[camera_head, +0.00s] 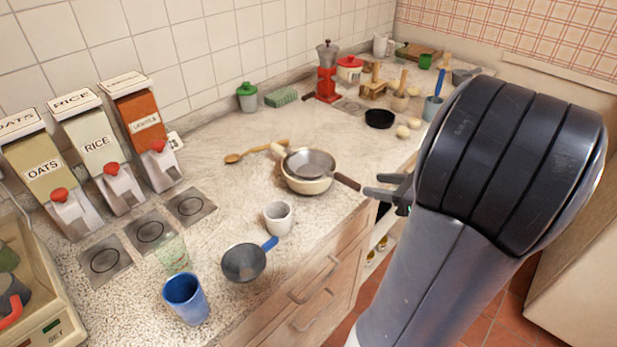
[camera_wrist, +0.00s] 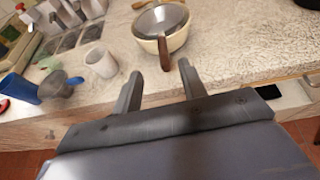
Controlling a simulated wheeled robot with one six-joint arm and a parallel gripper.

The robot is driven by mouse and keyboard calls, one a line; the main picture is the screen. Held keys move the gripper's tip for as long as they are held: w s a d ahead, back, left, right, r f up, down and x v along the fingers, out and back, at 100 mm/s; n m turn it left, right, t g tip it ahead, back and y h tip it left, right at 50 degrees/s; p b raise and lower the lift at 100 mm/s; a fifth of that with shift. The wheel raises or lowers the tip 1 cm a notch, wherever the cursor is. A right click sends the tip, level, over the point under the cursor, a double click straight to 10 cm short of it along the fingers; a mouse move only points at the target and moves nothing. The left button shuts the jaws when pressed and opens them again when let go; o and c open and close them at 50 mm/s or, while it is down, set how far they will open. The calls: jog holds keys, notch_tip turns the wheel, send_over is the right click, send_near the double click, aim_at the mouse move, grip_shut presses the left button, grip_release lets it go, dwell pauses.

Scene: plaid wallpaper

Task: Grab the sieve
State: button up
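The sieve (camera_head: 308,162) is a grey round bowl with a brown wooden handle, resting in a cream bowl (camera_head: 306,186) near the counter's front edge. Its handle sticks out to the right, toward my gripper (camera_head: 377,184). In the wrist view, the sieve (camera_wrist: 160,20) sits at the top, and its handle end lies between or just beyond the tips of my gripper (camera_wrist: 159,70). My gripper is open, with a gap on both sides of the handle. I cannot tell how far the handle is from the fingers in depth.
A white cup (camera_head: 279,217), a dark pan-like utensil with a blue handle (camera_head: 244,262) and a blue cup (camera_head: 186,298) stand left along the edge. A wooden spoon (camera_head: 255,152) lies behind. A black pan (camera_head: 380,118) is farther back. Counter around the bowl is mostly clear.

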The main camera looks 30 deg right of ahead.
aim_at(348, 179)
jog(key=x, duration=1)
jog(key=shift+w+f, duration=0.1)
jog(key=shift+w, duration=0.35)
jog(key=shift+d, duration=0.1)
jog(key=shift+c, duration=0.2)
grip_shut()
